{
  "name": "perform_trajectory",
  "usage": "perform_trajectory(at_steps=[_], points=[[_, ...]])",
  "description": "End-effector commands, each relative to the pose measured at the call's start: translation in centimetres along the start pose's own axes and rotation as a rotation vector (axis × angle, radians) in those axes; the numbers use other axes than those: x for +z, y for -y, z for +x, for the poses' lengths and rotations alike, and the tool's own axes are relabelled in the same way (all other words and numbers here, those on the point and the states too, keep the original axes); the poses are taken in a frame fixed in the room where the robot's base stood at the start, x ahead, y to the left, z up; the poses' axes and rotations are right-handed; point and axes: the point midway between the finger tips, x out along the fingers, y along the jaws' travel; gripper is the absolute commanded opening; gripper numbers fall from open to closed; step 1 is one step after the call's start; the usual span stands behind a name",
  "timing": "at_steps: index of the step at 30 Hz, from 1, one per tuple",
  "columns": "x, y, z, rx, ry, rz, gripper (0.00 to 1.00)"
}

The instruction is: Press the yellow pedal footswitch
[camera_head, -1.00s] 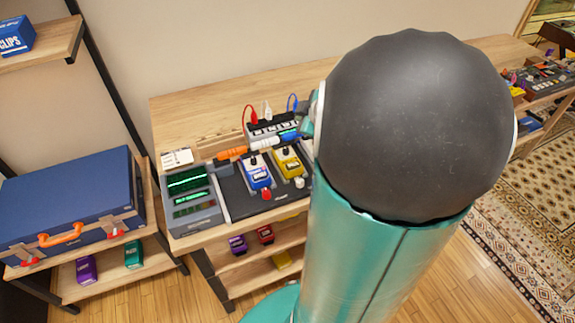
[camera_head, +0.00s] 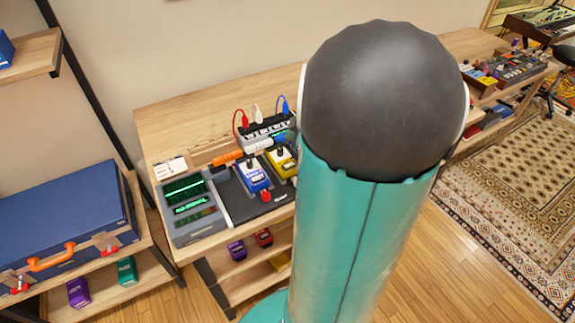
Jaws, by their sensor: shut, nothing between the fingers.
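The yellow pedal (camera_head: 279,160) sits on the dark pedalboard (camera_head: 240,205) on the wooden desk, right of a blue pedal (camera_head: 253,175). A dark knob shows on its top. My teal and black arm covers its right and front part, so its footswitch is hidden. My gripper is not in view; my arm hides that part of the desk.
A grey device with green screens (camera_head: 188,209) stands left of the pedalboard. A power strip (camera_head: 266,130) with red, white and blue cables is behind. A blue case (camera_head: 65,215) rests on a shelf at left. The desk's back left is clear.

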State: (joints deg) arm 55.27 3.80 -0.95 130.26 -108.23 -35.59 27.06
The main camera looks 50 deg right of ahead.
Motion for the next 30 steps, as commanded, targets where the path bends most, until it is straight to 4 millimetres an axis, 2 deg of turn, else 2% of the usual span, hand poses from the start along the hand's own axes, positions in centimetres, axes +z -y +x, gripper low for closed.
perform_trajectory(at_steps=[8, 24, 30], points=[[0.4, 0.3, 0.5, 0.000, 0.000, 0.003, 0.00], [3.5, 3.9, 5.2, -0.002, 0.000, 0.004, 0.00], [4.2, 4.6, 6.1, 0.000, 0.000, 0.002, 0.00]])
